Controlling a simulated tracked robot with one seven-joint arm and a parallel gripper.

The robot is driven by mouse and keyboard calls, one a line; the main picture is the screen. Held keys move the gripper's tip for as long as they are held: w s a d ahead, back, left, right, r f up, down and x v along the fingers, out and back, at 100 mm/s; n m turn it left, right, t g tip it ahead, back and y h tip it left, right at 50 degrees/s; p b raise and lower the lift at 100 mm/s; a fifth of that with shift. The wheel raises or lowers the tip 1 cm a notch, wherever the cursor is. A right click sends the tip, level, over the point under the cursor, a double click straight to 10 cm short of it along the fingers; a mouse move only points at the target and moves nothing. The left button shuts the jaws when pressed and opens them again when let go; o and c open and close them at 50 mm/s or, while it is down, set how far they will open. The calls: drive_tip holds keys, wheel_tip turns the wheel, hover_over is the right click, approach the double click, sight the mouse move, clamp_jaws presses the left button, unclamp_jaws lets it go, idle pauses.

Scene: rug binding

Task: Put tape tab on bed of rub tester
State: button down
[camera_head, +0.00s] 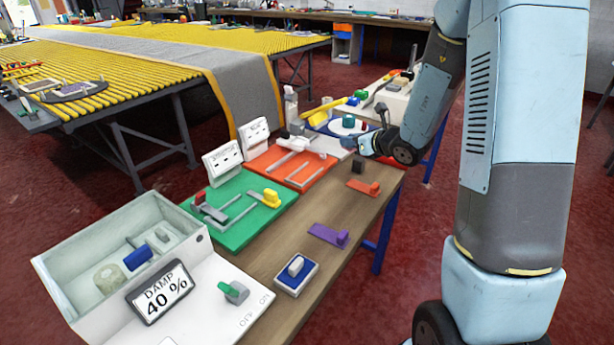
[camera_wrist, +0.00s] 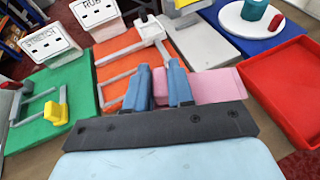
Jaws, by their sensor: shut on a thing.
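My gripper (camera_wrist: 163,88) is shut on a pink tape tab (camera_wrist: 214,86), whose flat strip shows to the right of the fingers in the wrist view. Its grip part is mostly hidden by the fingers. In the head view my gripper (camera_head: 352,146) is low, near the right end of the rub tester, and the pink tab cannot be made out. The rub tester is an orange board (camera_head: 262,161) with grey rails, a white carriage (camera_head: 292,142) and a "RUB" sign (camera_wrist: 96,12). In the wrist view its orange bed (camera_wrist: 114,73) lies just beyond and left of the fingers.
A green station (camera_head: 232,235) with yellow and red tabs adjoins the tester. Orange-red (camera_head: 364,187) and purple (camera_head: 328,235) tabs lie on the wooden table. A red tray (camera_wrist: 286,78) is at right in the wrist view. A damp box (camera_head: 85,250) stands front left.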

drive_tip(key=s+a+r+n+g+y, duration=0.2)
drive_tip(key=s, duration=0.3)
drive_tip(key=s+a+r+n+g+y, duration=0.1)
drive_tip(key=s+a+r+n, duration=0.1)
drive_tip(key=s+a, duration=0.15)
hover_over(298, 181)
drive_tip(key=f, duration=0.9)
drive_tip(key=shift+s+d+f, duration=0.25)
drive_tip(key=shift+f, duration=0.05)
drive_tip(key=shift+w+a+f, duration=0.15)
drive_tip(key=shift+a+f, duration=0.1)
drive_tip(key=shift+f, duration=1.55)
drive_tip(key=shift+f, duration=0.55)
